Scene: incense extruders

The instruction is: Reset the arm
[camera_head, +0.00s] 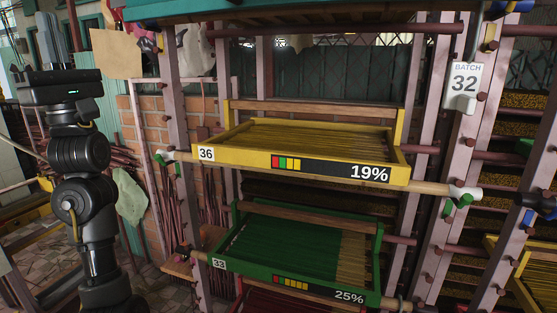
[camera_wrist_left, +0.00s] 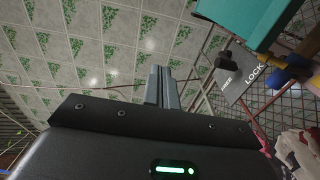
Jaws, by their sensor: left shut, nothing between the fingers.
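My left arm stands upright at the left of the head view. Its gripper (camera_head: 54,40) points up, with its two grey fingers together and nothing between them. In the left wrist view the gripper fingers (camera_wrist_left: 160,88) also show close together, against a tiled ceiling (camera_wrist_left: 80,50). The gripper is apart from the rack and its trays, to their left. My right gripper does not show in either view.
A rack holds a yellow tray (camera_head: 208,154) marked 36 and 19%, and a green tray (camera_head: 218,264) marked 33 and 25% below it. A BATCH 32 tag (camera_head: 464,86) hangs right. A teal box (camera_wrist_left: 240,15) and a LOCK sign (camera_wrist_left: 238,85) show upper right in the wrist view.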

